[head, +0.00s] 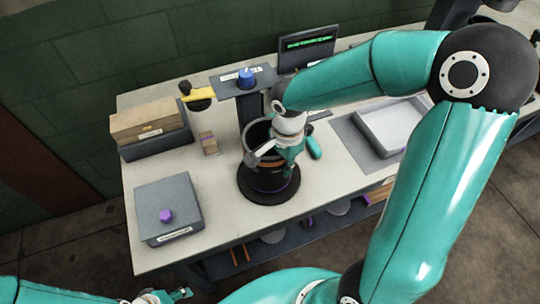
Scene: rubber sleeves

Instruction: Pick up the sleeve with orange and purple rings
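The black sleeve (262,174) with an orange ring and a purple ring stands upright on a dark round base (250,197) near the middle of the table. Its open top faces up. My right gripper (270,160) is at the sleeve's upper part, with its fingers in front of the rim and wall. The fingers look spread, but I cannot tell whether they touch or clamp the sleeve. My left gripper (165,296) is low at the left, partly cut off by the bottom edge and well away from the sleeve.
A grey box with a purple knob (166,216) stands at the front left, a cardboard box (143,119) behind it. A stand with a blue knob (246,78) rises just behind the sleeve. A white tray (390,125) and a monitor (307,46) are further right and back.

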